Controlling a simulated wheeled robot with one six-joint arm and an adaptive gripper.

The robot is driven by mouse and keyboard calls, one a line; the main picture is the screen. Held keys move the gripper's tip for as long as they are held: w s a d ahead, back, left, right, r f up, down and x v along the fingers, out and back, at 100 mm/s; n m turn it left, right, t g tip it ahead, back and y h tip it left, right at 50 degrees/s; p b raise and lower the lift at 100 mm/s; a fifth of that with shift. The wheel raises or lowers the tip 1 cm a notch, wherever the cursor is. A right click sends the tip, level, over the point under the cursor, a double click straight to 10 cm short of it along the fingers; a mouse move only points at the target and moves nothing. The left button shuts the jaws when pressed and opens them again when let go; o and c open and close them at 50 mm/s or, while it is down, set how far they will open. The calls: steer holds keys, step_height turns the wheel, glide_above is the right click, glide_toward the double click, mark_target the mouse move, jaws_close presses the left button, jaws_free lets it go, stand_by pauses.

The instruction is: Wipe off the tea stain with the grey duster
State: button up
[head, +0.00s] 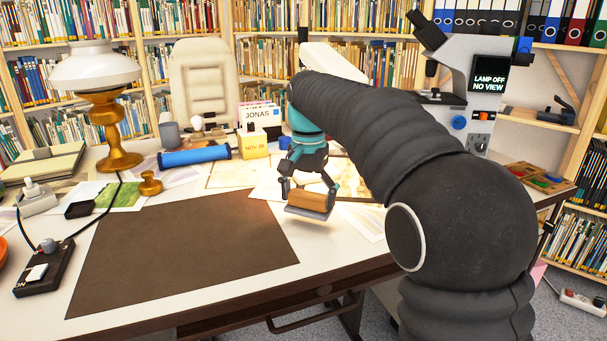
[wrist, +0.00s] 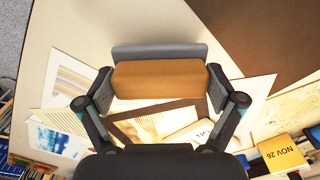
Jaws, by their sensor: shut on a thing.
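My gripper (head: 308,188) is shut on the grey duster (head: 309,209), a tan wooden block on a flat grey pad. The duster hangs pad down, seemingly a little above the white desk (head: 340,238), right of the dark brown desk mat (head: 190,250). In the wrist view, the fingers of my gripper (wrist: 160,88) press on both ends of the wooden block, and the pad of the duster (wrist: 158,52) shows beyond it. I cannot make out the tea stain in either view; the duster and arm hide part of the desk.
Papers and prints (wrist: 75,90) lie around and under the gripper. A yellow calendar block (head: 253,143), a blue roll (head: 194,156) and a brass lamp (head: 110,125) stand farther back. A microscope (head: 465,85) stands behind my arm. The brown mat is clear.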

steer(key=shift+r, duration=2.55)
